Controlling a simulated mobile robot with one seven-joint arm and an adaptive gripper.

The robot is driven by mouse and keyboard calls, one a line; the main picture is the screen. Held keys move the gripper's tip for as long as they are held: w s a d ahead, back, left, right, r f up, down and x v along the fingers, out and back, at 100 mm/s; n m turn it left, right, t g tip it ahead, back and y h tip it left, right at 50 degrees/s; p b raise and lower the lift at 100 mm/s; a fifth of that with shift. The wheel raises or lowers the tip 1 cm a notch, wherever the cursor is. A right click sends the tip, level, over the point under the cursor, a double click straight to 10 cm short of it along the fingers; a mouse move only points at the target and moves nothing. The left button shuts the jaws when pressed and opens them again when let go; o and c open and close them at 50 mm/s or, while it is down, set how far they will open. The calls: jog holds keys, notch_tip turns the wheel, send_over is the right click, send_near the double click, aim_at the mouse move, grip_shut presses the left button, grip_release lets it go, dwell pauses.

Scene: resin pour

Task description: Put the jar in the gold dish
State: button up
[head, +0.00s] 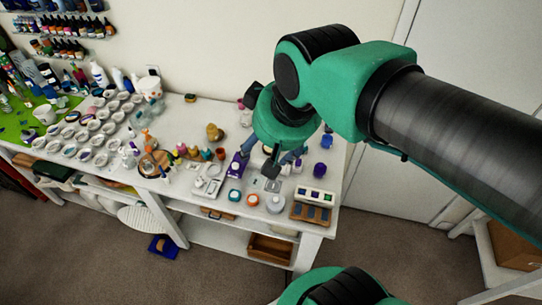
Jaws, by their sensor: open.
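My gripper (269,170) hangs over the right part of the white worktable, pointing down, with its fingers apart. It hides part of the small items under it. A small gold-coloured object (214,132), possibly the gold dish, is at the middle of the table, left of my gripper. Several small jars stand near the front edge: one with a teal top (235,195), one with an orange top (253,200) and a plain white one (276,203). I cannot tell which is the task's jar. None is visibly held.
A wooden rack (312,207) stands at the front right corner. A purple container (320,169) is right of my gripper, and a purple bottle (236,166) is left of it. Many white cups (98,125) fill the table's left part. Bare tabletop (183,112) shows toward the back.

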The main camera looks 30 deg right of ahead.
jog(key=s+f, duration=0.1)
jog(key=s, duration=0.2)
jog(key=shift+s+f, duration=0.15)
jog(key=shift+f, duration=0.25)
jog(key=shift+f, duration=0.1)
notch_tip(320, 180, down, 13)
jog(key=b, duration=1.3)
